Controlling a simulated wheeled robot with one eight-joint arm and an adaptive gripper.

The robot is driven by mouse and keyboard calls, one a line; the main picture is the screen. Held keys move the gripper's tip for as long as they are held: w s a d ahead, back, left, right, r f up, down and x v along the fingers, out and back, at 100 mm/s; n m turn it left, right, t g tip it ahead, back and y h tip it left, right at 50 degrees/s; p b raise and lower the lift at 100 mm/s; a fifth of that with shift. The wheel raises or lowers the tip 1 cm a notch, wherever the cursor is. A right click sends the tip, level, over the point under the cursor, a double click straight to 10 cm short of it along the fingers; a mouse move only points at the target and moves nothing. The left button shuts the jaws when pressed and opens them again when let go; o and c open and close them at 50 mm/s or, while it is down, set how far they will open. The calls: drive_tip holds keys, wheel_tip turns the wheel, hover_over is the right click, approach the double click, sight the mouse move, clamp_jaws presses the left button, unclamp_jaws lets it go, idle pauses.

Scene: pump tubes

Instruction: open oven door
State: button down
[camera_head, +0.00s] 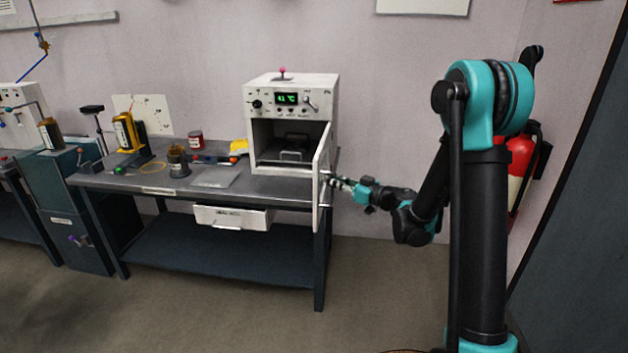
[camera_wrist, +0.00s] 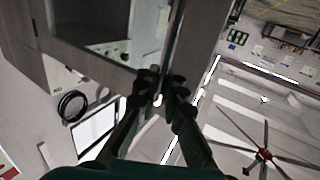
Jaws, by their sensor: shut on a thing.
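The white oven (camera_head: 292,125) stands on the right end of the workbench, with a green display on its front panel. Its door (camera_head: 321,180) is swung open at the right side, seen nearly edge-on, and the dark chamber shows. A metal tray-like thing (camera_head: 292,155) sits inside. My gripper (camera_head: 332,181) is at the door, reaching in from the right. In the wrist view, my gripper (camera_wrist: 161,98) is shut on the edge or handle of the door (camera_wrist: 125,40); the fingers hide the exact contact.
The grey workbench (camera_head: 150,188) holds a plate, cans, a yellow stand and small tools left of the oven. A drawer (camera_head: 232,217) under the bench top is partly pulled out. A red fire extinguisher (camera_head: 520,165) is behind my arm. The floor before the bench is clear.

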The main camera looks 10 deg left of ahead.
drive_tip(key=shift+w+d, duration=0.25)
drive_tip(key=shift+d, duration=1.1)
drive_tip(key=shift+w+d, duration=0.2)
drive_tip(key=shift+d, duration=1.1)
drive_tip(key=c, duration=1.6)
unclamp_jaws()
drive_tip(key=v, duration=1.2)
drive_tip(key=shift+w+d, duration=0.15)
drive_tip(key=shift+w, duration=0.05)
drive_tip(key=shift+w+d, duration=0.1)
